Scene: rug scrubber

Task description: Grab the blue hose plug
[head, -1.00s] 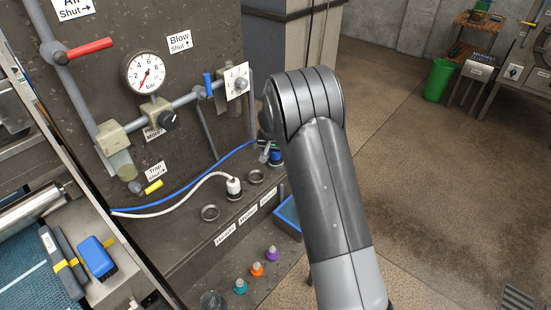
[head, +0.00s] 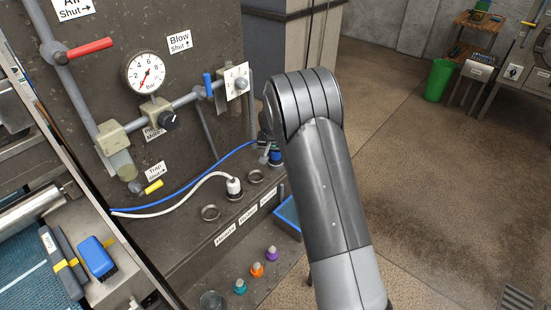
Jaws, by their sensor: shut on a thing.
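The blue hose plug (head: 275,157) is at the end of the blue hose (head: 205,171), at the right end of the row of sockets on the dark panel's ledge. My gripper (head: 265,153) is at the plug, shut on it, mostly hidden behind my own arm. The plug looks upright; whether it is seated in a socket below is hard to tell at this size.
A white hose plug (head: 234,187) stands in the row, with empty ring sockets (head: 210,213) and (head: 256,177) beside it. Teal, orange and purple fittings (head: 257,269) stand in front. A blue tray (head: 289,216) is at the right. A red lever (head: 90,49) and gauge (head: 144,73) are on the panel.

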